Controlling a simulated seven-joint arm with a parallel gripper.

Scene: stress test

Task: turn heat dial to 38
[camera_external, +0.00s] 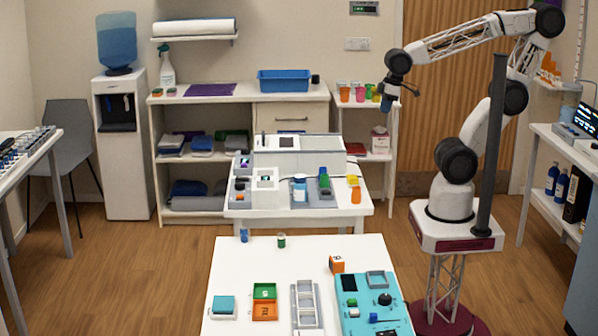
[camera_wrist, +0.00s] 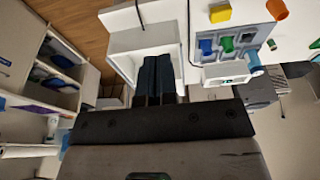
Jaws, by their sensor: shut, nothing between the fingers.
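A teal panel (camera_external: 362,315) lies on the front table and carries a round black knob (camera_external: 384,299), the only clear dial-like part I see. Its markings are too small to read, and I cannot tell whether it is the heat dial. My gripper (camera_external: 386,103) hangs high above the rear table's right side, far behind and above the panel, touching nothing. In the wrist view its two dark fingers (camera_wrist: 155,77) are together and empty, in front of a white, box-shaped device (camera_wrist: 127,42). The black knob is not seen in the wrist view.
The rear table holds a white machine (camera_external: 298,155) and several small coloured parts. Coloured cups (camera_external: 360,94) stand on a shelf behind my gripper.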

